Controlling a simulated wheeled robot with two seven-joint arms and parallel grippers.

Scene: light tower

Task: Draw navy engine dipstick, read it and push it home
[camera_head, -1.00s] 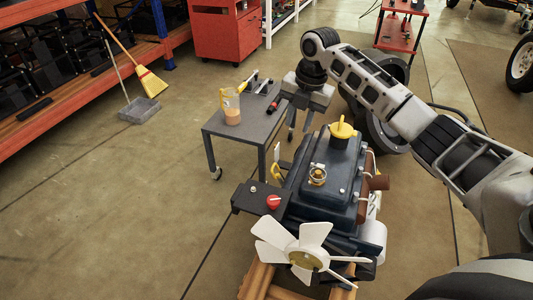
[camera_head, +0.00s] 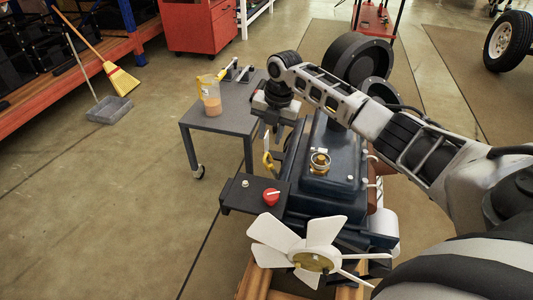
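The navy engine (camera_head: 330,170) stands on a wooden stand in the middle. A yellow ring handle (camera_head: 267,161), which looks like the dipstick's, shows at the engine's left side, with a thin pale upright piece just above it. My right gripper (camera_head: 272,132) points down just above and slightly right of the yellow handle, beside the engine's far left corner. Its fingers look parted, with nothing seen between them. They look apart from the handle, though the exact gap is hard to judge. My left gripper is out of view.
A grey cart (camera_head: 222,118) holds a jug (camera_head: 210,95) of amber liquid and small tools, just behind the gripper. A white fan (camera_head: 300,250) is at the engine's front. A black battery-like box with a red knob (camera_head: 271,196) sits at its left.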

